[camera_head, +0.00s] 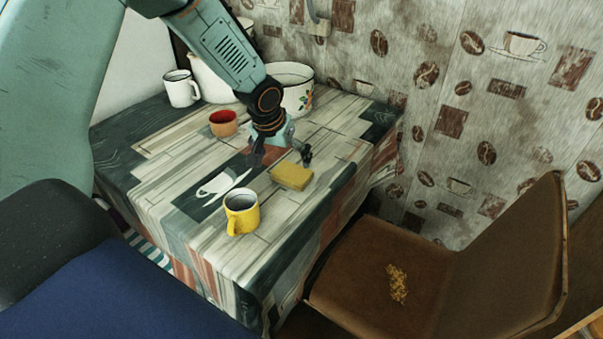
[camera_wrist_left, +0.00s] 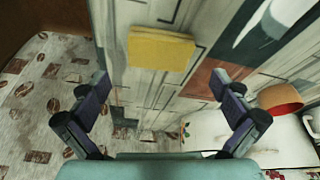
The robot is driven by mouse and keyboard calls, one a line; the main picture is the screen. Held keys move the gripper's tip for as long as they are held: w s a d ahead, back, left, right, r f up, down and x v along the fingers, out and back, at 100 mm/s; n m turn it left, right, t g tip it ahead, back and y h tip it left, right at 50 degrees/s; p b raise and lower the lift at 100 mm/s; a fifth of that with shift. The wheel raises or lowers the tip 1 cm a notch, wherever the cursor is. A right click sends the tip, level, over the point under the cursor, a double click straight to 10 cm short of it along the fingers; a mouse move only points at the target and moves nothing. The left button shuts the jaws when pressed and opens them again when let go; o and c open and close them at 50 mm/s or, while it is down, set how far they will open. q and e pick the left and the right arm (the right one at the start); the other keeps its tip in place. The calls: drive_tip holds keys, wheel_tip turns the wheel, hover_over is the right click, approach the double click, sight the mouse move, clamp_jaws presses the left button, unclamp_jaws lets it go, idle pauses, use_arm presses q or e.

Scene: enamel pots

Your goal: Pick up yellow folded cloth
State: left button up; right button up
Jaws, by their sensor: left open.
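The yellow folded cloth (camera_head: 291,176) lies flat on the table, near its right side. It also shows in the left wrist view (camera_wrist_left: 161,49), at the top middle, beyond the fingertips. My left gripper (camera_head: 282,156) is above the table just behind the cloth, with its fingers spread. In the left wrist view the two fingers of my left gripper (camera_wrist_left: 164,88) stand wide apart with nothing between them. The cloth is apart from the fingers. My right gripper is not in view.
The table (camera_head: 160,190) has a patterned cover. A yellow mug (camera_head: 241,213) stands in front of the cloth, and a red-orange cup (camera_head: 223,123) is behind left. A white mug (camera_head: 181,89) and a floral enamel pot (camera_head: 297,90) stand at the back. A brown chair (camera_head: 400,270) is at right.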

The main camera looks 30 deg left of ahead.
sight(292, 172)
use_arm(q)
drive_tip(key=shift+w+d+r+m, duration=0.25)
drive_tip(key=shift+w+m, duration=0.15)
drive_tip(key=shift+m, duration=0.4)
drive_tip(key=shift+a+f+t, duration=0.2)
drive_tip(key=shift+t, duration=0.1)
drive_tip(key=shift+x, duration=0.9)
drive_tip(key=shift+b+x, duration=0.55)
drive_tip(key=shift+x, duration=0.25)
drive_tip(key=b+x, duration=0.2)
drive_tip(key=x, duration=0.1)
drive_tip(key=shift+s+a+f, duration=0.15)
drive_tip(key=shift+a+f, duration=0.05)
drive_tip(key=shift+f, duration=0.1)
drive_tip(key=shift+w+d+f, duration=0.1)
drive_tip(key=shift+w+f, duration=0.2)
drive_tip(key=shift+f, duration=0.1)
drive_tip(key=shift+r, duration=0.1)
drive_tip(key=c, duration=0.7)
